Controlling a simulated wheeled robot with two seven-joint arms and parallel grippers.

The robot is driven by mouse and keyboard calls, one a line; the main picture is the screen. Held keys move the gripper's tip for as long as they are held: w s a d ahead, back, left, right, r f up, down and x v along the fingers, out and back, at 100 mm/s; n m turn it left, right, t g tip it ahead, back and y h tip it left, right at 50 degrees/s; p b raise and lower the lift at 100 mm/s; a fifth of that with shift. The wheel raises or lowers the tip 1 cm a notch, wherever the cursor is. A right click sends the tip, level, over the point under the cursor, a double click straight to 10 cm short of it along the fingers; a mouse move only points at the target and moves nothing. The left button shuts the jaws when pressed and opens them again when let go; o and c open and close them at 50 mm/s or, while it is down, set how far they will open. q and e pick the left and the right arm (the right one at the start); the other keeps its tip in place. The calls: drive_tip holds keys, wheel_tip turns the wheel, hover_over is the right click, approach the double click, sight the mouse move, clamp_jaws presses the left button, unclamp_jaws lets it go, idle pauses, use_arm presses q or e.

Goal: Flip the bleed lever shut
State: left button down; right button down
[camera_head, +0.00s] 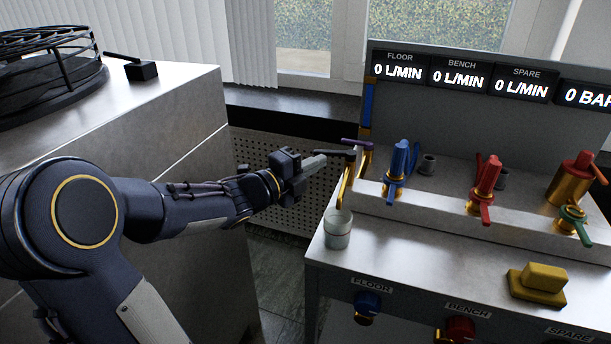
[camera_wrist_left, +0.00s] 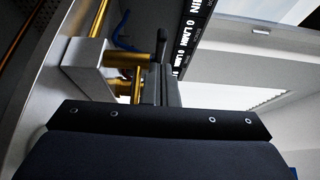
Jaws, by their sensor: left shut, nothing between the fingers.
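At the left end of the panel, a thin brass pipe (camera_head: 346,186) hangs over a clear cup (camera_head: 338,229). A dark lever (camera_head: 336,153) and a purple lever (camera_head: 357,143) sit at its top; I cannot tell which is the bleed lever. My left gripper (camera_head: 320,161) is shut and empty, with its tips just left of the brass pipe and close to the dark lever. Whether they touch is unclear. In the left wrist view the shut fingers (camera_wrist_left: 166,85) are beside brass fittings (camera_wrist_left: 124,88). My right gripper is not in view.
Blue (camera_head: 399,170), red (camera_head: 485,187) and green (camera_head: 573,218) valve handles stand to the right. The displays (camera_head: 454,76) read 0. A yellow block (camera_head: 543,281) sits on the shelf. A grey cabinet (camera_head: 180,130) stands at the left behind my arm.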

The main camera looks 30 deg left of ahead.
sight(315, 154)
use_arm(q)
drive_tip(key=shift+w+a, duration=0.3)
drive_tip(key=shift+w, duration=0.25)
drive_tip(key=shift+w+a+b, duration=0.85)
drive_tip(key=shift+a+b, duration=0.05)
drive_tip(key=shift+a+r, duration=0.1)
